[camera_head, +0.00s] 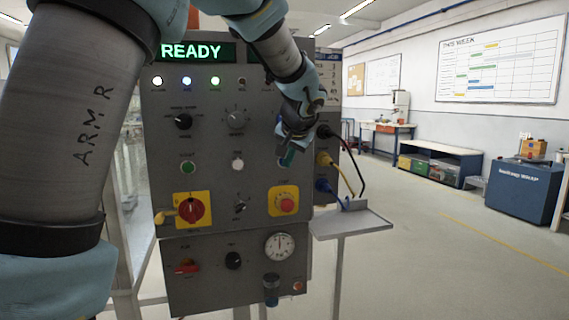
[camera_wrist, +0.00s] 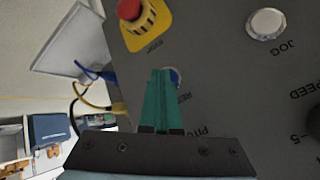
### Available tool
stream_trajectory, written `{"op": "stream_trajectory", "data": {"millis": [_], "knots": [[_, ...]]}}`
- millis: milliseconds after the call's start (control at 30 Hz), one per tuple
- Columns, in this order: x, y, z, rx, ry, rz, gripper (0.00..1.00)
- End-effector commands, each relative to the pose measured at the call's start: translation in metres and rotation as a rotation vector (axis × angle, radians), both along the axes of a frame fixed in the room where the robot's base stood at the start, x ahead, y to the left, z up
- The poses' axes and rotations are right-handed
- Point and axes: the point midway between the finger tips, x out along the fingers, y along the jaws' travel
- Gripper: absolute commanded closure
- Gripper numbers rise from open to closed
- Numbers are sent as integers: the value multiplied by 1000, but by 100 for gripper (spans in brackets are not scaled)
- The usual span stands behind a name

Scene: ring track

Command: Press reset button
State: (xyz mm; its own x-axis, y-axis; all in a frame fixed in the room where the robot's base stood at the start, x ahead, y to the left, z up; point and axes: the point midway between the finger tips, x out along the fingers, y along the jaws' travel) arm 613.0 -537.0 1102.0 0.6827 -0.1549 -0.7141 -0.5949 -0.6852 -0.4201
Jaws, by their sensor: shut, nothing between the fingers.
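The reset button is a round blue button (camera_wrist: 175,76) on the grey control panel (camera_head: 215,135). In the wrist view it shows just beside my fingertips, partly covered by them, with its printed label partly hidden. My gripper (camera_wrist: 160,73) has green fingers, shut together and empty, pointing at the panel by the button. In the head view my gripper (camera_head: 287,158) is at the panel's right side, and the button is hidden behind it. I cannot tell whether the fingertips touch the button.
A red emergency stop on a yellow plate (camera_head: 286,202) sits just below my gripper. A white JOG button (camera_head: 237,163) is to the left. Plugged cables (camera_head: 347,170) and a small shelf (camera_head: 352,224) stand at the right. The display (camera_head: 191,52) reads READY.

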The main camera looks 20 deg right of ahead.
Motion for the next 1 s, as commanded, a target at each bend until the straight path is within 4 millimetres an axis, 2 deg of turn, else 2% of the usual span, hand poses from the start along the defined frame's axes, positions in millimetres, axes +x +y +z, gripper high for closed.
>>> {"op": "stream_trajectory", "data": {"millis": [333,700,1000], "knots": [[-15,2,-1,-1,-1,-1,100],[-18,2,-1,-1,-1,0,100],[-45,5,-3,-2,0,-2,100]]}}
